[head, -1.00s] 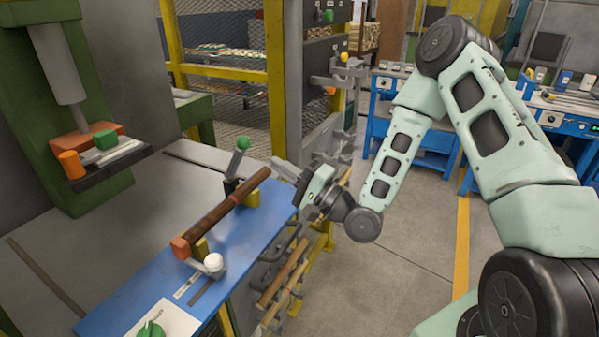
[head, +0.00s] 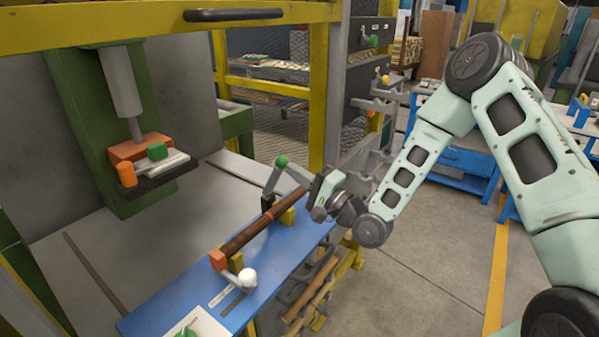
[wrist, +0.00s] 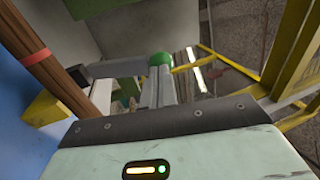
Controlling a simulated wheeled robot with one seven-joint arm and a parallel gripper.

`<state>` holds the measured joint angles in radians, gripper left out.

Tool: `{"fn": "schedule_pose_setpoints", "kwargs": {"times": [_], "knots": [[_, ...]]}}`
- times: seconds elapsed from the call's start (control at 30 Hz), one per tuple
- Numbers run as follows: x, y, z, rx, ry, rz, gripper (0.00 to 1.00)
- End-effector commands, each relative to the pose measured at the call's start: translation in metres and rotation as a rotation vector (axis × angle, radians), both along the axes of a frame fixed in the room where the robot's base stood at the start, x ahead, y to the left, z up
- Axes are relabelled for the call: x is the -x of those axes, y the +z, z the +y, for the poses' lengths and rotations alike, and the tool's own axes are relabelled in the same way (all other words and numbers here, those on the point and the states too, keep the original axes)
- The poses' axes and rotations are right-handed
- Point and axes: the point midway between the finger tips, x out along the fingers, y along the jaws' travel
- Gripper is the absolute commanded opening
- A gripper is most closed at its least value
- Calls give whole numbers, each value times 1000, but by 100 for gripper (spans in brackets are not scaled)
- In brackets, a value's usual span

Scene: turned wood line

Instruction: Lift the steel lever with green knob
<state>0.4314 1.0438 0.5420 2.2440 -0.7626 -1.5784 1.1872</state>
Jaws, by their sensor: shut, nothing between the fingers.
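The steel lever (head: 273,180) with its green knob (head: 281,161) stands tilted upward from a dark bracket at the far end of the blue bench. My gripper (head: 293,167) is just right of the knob in the head view, its fingers pointing at it. The fingers are shut with nothing between them. In the wrist view the green knob (wrist: 160,59) appears right at the tips of my gripper (wrist: 159,78), with the lever (wrist: 112,69) running left from it. I cannot tell whether the fingers touch the knob.
A brown wooden spindle (head: 262,226) lies along the blue bench (head: 165,310), left of my gripper. A white-knobbed lever (head: 247,278) is at its near end. A green press (head: 92,130) stands at the left. A yellow frame (head: 319,90) rises behind. Open floor (head: 430,240) is at the right.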

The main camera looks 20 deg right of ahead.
Motion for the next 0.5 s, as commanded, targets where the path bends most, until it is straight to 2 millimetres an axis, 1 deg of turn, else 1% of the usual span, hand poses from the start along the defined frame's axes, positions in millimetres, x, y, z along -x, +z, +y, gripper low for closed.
{"fn": "schedule_pose_setpoints", "kwargs": {"times": [0.03,0.13,0.3,0.4,0.5], "knots": [[-2,13,2,17,1,22,0],[-8,20,6,56,1,74,0],[-18,26,13,109,1,151,0],[-25,27,18,114,0,158,0],[-28,28,20,115,0,159,0]]}}
